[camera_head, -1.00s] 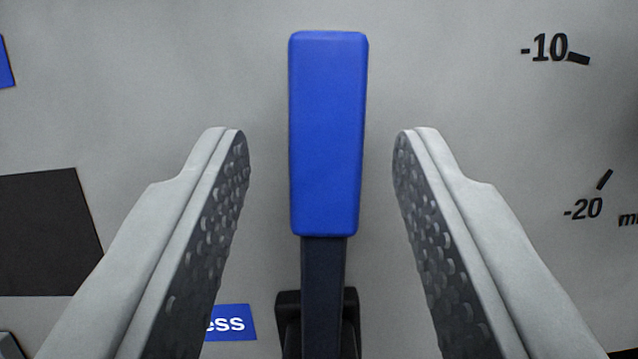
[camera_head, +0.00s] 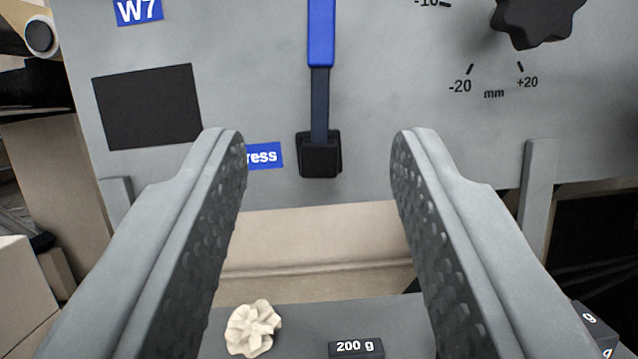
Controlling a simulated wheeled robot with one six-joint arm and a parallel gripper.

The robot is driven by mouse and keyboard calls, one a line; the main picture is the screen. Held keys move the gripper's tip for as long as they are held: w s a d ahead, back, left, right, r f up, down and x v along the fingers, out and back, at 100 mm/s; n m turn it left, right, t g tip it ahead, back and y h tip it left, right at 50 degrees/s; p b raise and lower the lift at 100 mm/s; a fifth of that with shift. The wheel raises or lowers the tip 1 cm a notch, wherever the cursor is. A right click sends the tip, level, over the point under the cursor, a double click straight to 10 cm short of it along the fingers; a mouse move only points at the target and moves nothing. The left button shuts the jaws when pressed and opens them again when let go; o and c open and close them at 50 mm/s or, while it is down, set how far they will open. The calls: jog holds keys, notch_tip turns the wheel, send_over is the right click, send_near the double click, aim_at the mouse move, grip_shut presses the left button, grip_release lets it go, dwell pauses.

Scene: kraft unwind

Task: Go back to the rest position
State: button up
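My gripper (camera_head: 318,140) is open and empty, with one finger at each side of the picture and nothing between the pads. Beyond it, a lever with a blue handle (camera_head: 321,35) stands upright on a grey panel (camera_head: 270,95). Its dark shaft runs down to a black base (camera_head: 320,155). The fingers are apart from the lever, and the top of the handle is cut off by the picture edge.
A black knob (camera_head: 538,20) with a mm scale sits at the upper right of the panel. Below, a grey surface (camera_head: 290,325) holds a crumpled pale piece (camera_head: 253,328) and a dark block marked 200 g (camera_head: 356,348). Cardboard boxes (camera_head: 25,280) stand at the left.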

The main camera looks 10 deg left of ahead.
dwell(0.4)
jog(key=a+r+g+h, duration=0.2)
jog(key=a+r+h, duration=0.2)
jog(key=a+r, duration=1.8)
jog(key=s+a+r+g+y, duration=0.1)
jog(key=s+a+r, duration=0.3)
jog(key=s+a, duration=0.4)
jog(key=s+a+r+g+y, duration=0.2)
jog(key=s+a+r, duration=0.3)
jog(key=s, duration=0.9)
jog(key=a, duration=0.3)
jog(key=shift+s+a+n, duration=0.3)
jog(key=shift+a, duration=0.05)
